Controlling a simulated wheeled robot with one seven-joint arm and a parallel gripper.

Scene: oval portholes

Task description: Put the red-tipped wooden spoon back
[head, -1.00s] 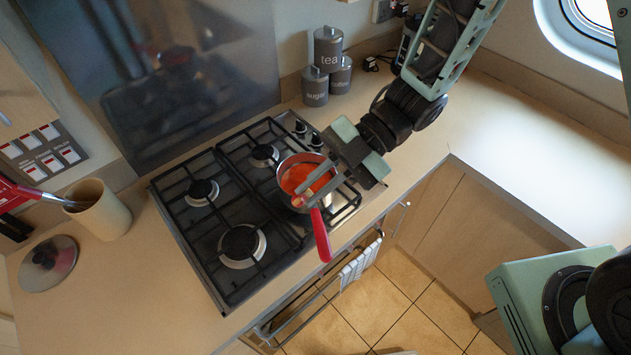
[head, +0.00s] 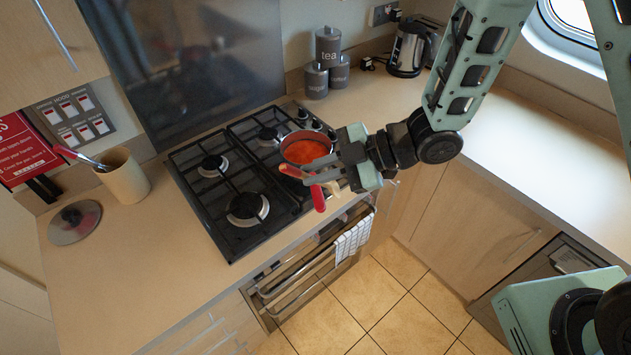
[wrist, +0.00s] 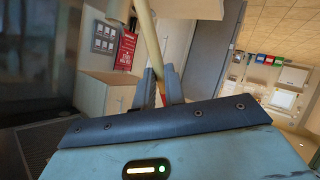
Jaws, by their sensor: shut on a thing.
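My gripper (head: 308,173) is shut on the wooden spoon, low beside the pan at the hob's front right. In the wrist view the spoon's pale wooden shaft (wrist: 154,48) runs up from between the fingers (wrist: 160,75), with a bit of red (wrist: 163,99) at its lower end near the palm. In the head view a short pale piece of the spoon (head: 334,188) shows below the gripper; the rest is hard to make out. The pan (head: 283,147) holds red-orange food, and its red handle (head: 318,198) points to the front.
A beige utensil pot (head: 126,182) on the left counter holds a red-ended utensil (head: 66,152). A round lid (head: 75,222) lies in front of it. Grey canisters (head: 328,45) and a kettle (head: 408,48) stand at the back. The left counter's front is clear.

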